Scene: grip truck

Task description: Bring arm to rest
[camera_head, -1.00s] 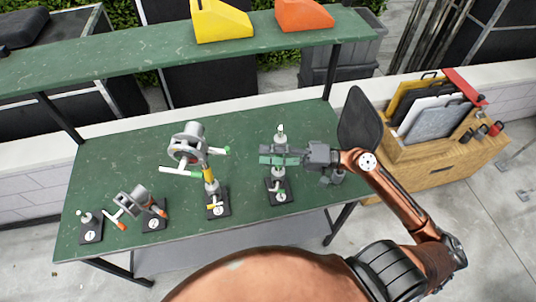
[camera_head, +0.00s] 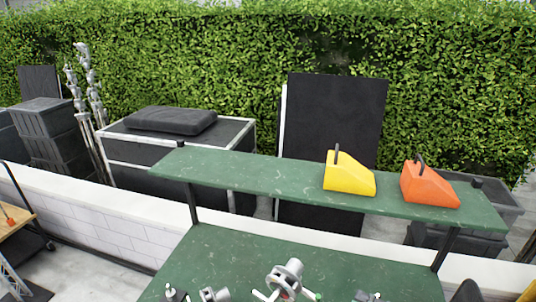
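Neither of my grippers and no part of my arms shows clearly in this view. The green worktable (camera_head: 285,255) is at the bottom, cut off by the lower edge. On it stand several grip heads: a large grey round clamp head (camera_head: 285,275) with white and green-tipped handles, a smaller grey clamp (camera_head: 213,294) to its left, a small stand top (camera_head: 172,292) further left, and another stand top (camera_head: 370,297) to the right. Their bases are out of frame.
A raised green shelf (camera_head: 260,176) spans above the table on dark posts, bearing a yellow block (camera_head: 347,175) and an orange block (camera_head: 428,185). Behind are a black case (camera_head: 170,150), a black panel (camera_head: 335,120), a low white wall (camera_head: 90,213) and a hedge.

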